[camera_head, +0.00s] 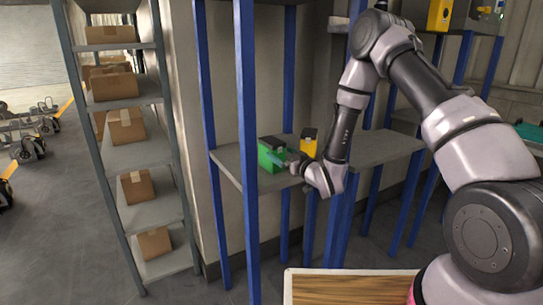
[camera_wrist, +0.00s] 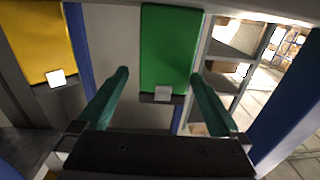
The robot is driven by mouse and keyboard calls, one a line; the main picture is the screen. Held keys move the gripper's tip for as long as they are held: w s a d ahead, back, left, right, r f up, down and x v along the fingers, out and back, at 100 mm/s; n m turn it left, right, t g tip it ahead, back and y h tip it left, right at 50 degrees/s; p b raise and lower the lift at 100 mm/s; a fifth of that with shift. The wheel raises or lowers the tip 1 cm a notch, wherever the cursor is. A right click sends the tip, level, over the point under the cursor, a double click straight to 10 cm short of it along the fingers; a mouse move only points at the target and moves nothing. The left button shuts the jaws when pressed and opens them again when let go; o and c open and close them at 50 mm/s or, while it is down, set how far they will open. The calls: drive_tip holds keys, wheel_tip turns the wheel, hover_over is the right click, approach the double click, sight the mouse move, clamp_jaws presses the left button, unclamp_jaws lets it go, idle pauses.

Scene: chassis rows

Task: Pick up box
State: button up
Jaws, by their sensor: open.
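A green box (camera_head: 268,153) with a dark top stands on a grey shelf between blue posts. A yellow box (camera_head: 309,143) stands on the same shelf, just right of it. My gripper (camera_head: 288,161) is at the shelf, close in front of the green box. In the wrist view the green box (camera_wrist: 170,45) lies ahead between the two teal fingers of my open gripper (camera_wrist: 160,74). Gaps show beside the box and nothing is held. The yellow box (camera_wrist: 38,40) is at the upper left there, outside the fingers.
Blue posts (camera_head: 246,100) rise close to the green box. A grey rack (camera_head: 150,155) with several cardboard boxes stands at the left. Another yellow box (camera_head: 439,14) is on a higher shelf. A wooden-topped surface (camera_head: 345,288) is at the bottom. Open floor lies at the left.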

drive_tip(key=x, duration=0.5)
drive_tip(key=shift+s+a+f, duration=0.2)
drive_tip(key=shift+s+a, duration=0.05)
drive_tip(key=shift+w+a, duration=0.2)
drive_tip(key=shift+w, duration=0.25)
drive_tip(key=c, duration=1.5)
clamp_jaws()
drive_tip(key=shift+r, duration=0.1)
